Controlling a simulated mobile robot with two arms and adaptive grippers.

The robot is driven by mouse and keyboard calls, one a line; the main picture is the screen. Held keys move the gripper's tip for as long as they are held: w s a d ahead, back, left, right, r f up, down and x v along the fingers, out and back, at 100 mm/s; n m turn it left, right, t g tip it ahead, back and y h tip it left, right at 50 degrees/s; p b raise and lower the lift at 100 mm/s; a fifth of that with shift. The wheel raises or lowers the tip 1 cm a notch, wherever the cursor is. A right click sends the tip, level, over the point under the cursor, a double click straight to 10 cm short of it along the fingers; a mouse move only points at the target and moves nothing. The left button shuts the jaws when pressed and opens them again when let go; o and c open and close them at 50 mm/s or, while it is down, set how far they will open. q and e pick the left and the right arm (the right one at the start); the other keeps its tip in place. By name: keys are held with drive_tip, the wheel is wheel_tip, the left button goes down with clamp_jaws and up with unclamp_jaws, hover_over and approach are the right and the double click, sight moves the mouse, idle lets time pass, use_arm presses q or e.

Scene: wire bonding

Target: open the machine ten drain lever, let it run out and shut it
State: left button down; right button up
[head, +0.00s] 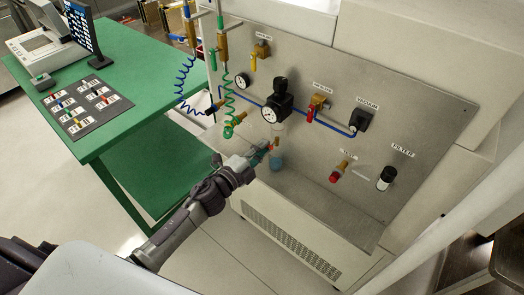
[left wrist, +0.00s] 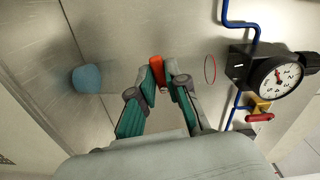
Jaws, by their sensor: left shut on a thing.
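The drain lever (left wrist: 156,68) is a small orange-red piece between my left fingertips in the left wrist view. In the head view its orange-red end (head: 277,141) shows below the black regulator with a round gauge (head: 270,115). My left gripper (head: 264,153) reaches up to it from the lower left. In the left wrist view the gripper (left wrist: 164,75) is shut on the lever, with green pads along its fingers. A blue cup (head: 277,163) is just below, near the panel; it also shows in the left wrist view (left wrist: 87,78). I cannot see any liquid flowing. My right gripper is not in view.
The grey panel (head: 330,135) carries a red-handled valve (head: 311,112), a black vacuum fitting (head: 360,120), a red knob (head: 336,176) and a filter (head: 385,179). Coiled green and blue hoses hang at left. A green bench (head: 130,75) holds a labelled mat (head: 84,103).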

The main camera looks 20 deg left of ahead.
use_arm(q)
drive_tip(key=shift+m, duration=1)
drive_tip(key=shift+r, duration=0.1)
drive_tip(key=c, duration=1.2)
unclamp_jaws()
drive_tip(key=shift+o, duration=0.2)
drive_tip(key=shift+s, duration=0.1)
drive_tip(key=v, duration=1.2)
